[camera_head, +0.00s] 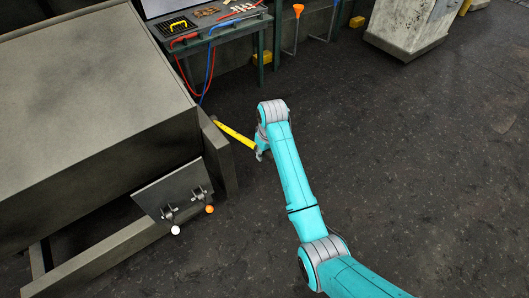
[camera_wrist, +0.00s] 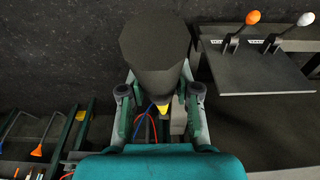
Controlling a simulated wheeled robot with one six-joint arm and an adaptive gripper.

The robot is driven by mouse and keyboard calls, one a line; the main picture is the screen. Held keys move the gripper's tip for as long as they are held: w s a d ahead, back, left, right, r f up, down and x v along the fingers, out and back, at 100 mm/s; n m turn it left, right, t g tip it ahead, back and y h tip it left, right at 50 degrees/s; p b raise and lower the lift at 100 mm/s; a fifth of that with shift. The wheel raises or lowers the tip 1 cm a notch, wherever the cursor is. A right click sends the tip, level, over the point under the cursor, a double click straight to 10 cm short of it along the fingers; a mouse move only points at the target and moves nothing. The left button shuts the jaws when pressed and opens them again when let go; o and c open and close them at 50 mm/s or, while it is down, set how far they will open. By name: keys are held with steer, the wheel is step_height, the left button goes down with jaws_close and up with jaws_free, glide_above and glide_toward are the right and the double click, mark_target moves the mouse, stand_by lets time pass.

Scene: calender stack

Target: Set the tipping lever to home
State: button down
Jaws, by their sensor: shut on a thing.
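A yellow lever (camera_head: 234,134) sticks out from the side of the large grey machine, sloping down to the right toward my gripper (camera_head: 261,153). I take it to be the tipping lever. In the wrist view its thick dark many-sided grip (camera_wrist: 158,45) stands between the two fingers of my gripper (camera_wrist: 160,92), which are shut on it. A bit of yellow shaft (camera_wrist: 162,109) shows below the grip. The lever's pivot is hard to make out, and no home mark is visible.
The grey machine (camera_head: 85,85) fills the left. Its sloped panel (camera_head: 165,185) carries two small levers with an orange knob (camera_head: 209,209) and a white knob (camera_head: 175,230). A workbench (camera_head: 215,30) with red and blue cables stands behind.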

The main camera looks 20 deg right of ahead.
steer(key=shift+g, duration=0.6)
steer(key=shift+w+a+r, duration=0.15)
steer(key=shift+w+r, duration=0.3)
steer(key=shift+r, duration=0.4)
steer(key=shift+w+a+r, duration=0.1)
steer(key=shift+w+r, duration=0.35)
steer(key=shift+r, duration=0.4)
steer(key=shift+w+a+r, duration=0.15)
steer(key=shift+w+r, duration=0.3)
steer(key=shift+r, duration=0.4)
steer(key=shift+g+h, duration=0.4)
steer(key=shift+g, duration=0.3)
steer(key=shift+w+a+r, duration=0.15)
steer(key=shift+w+r, duration=0.35)
steer(key=shift+r, duration=0.25)
steer(key=shift+w+a+r, duration=0.2)
steer(key=shift+w+r, duration=0.3)
steer(key=shift+r, duration=0.25)
steer(key=shift+w+a+r, duration=0.15)
steer(key=shift+w+r, duration=0.35)
steer(key=shift+r, duration=0.25)
steer(key=shift+g, duration=0.6)
steer(key=shift+w+a+r, duration=0.3)
steer(key=shift+w+r, duration=0.55)
steer(key=shift+r, duration=0.2)
steer(key=shift+w+a+r, duration=0.25)
steer(key=shift+w+r, duration=0.6)
steer(key=shift+r, duration=0.25)
